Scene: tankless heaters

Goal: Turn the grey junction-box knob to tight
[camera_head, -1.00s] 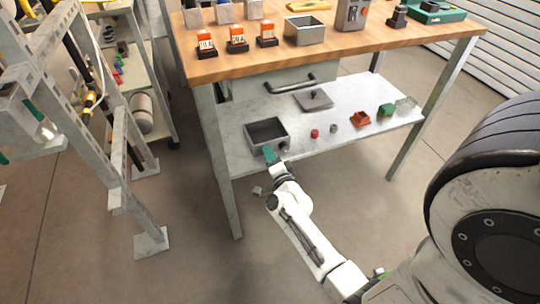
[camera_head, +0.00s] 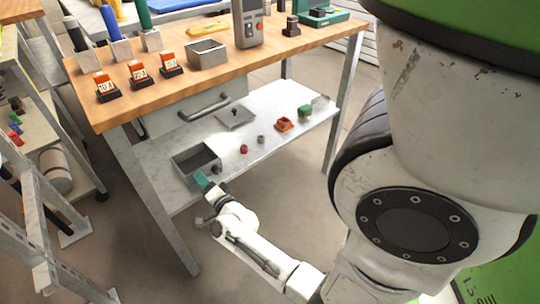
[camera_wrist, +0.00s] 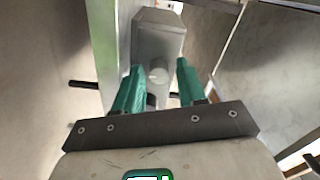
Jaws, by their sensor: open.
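The grey junction box (camera_head: 181,173), open at the top, stands on the lower shelf of the workbench. My gripper (camera_head: 203,181) is at its front side, with green fingertips close to the box. In the wrist view, my gripper (camera_wrist: 155,80) is open, with one green finger on each side. A round grey knob (camera_wrist: 158,72) shows between the fingers, in front of a grey housing (camera_wrist: 158,35). I cannot tell whether the fingers touch the knob. Its tight mark is not readable.
On the lower shelf (camera_head: 272,119) lie a grey lid (camera_head: 236,116), a red knob (camera_head: 243,149), a small grey piece (camera_head: 261,139), an orange part (camera_head: 284,124) and a green part (camera_head: 305,111). The wooden benchtop (camera_head: 120,107) overhangs the shelf. A bench leg (camera_head: 161,215) stands left of my arm.

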